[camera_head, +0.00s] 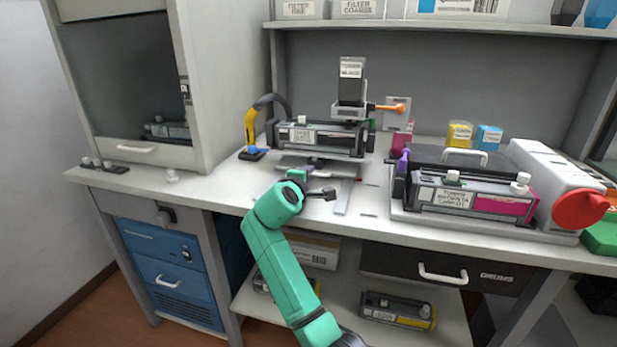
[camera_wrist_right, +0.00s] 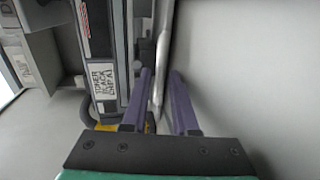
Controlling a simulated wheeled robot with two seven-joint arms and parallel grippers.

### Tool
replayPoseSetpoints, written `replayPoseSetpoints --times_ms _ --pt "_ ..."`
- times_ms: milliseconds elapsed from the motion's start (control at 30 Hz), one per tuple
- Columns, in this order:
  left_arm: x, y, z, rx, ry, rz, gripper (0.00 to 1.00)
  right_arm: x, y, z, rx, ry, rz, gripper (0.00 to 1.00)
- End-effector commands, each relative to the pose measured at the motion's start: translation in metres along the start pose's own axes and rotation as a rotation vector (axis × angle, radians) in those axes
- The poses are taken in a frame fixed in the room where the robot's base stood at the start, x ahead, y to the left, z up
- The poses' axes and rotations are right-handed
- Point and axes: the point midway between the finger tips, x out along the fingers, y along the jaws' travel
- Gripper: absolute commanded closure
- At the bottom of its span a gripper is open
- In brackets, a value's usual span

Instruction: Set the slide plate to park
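The black toner unit (camera_head: 318,138) lies on a stand at the back middle of the bench; its label also shows in the wrist view (camera_wrist_right: 102,82). A black toner bottle (camera_head: 352,82) stands upright above it on a grey holder. An orange-tipped lever (camera_head: 390,107) sticks out to the right of the holder; it may belong to the slide plate, but I cannot tell its marked position. My right gripper (camera_wrist_right: 161,72) has its purple fingers apart beside the unit, with a pale bar (camera_wrist_right: 161,62) showing between them. In the head view my right gripper (camera_head: 320,174) is low in front of the unit.
A magenta cartridge (camera_head: 470,199) lies in a tray on the right, beside a white machine with a red knob (camera_head: 578,209). A yellow-handled tool (camera_head: 250,128) stands left of the black unit. A cabinet (camera_head: 150,125) bounds the left, and a shelf (camera_head: 440,28) runs above.

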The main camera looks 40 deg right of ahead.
Motion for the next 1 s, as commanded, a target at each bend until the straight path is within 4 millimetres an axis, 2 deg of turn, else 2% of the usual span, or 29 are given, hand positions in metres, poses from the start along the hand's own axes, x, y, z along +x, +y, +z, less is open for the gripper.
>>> replayPoseSetpoints --times_ms 67,133,1000 --pt "0.0000 0.0000 0.0001 0.000 0.000 0.000 0.74 -0.0003 -0.0001 -0.0001 0.000 0.000 0.000 0.73" --pt "0.0000 0.0000 0.0002 0.000 -0.001 0.000 0.74 -0.0004 -0.0002 -0.0001 0.000 0.000 0.000 0.99" --pt "0.0002 0.0003 0.0021 0.001 -0.005 0.000 0.74 -0.0008 -0.0007 -0.0003 -0.001 0.000 -0.001 1.00"
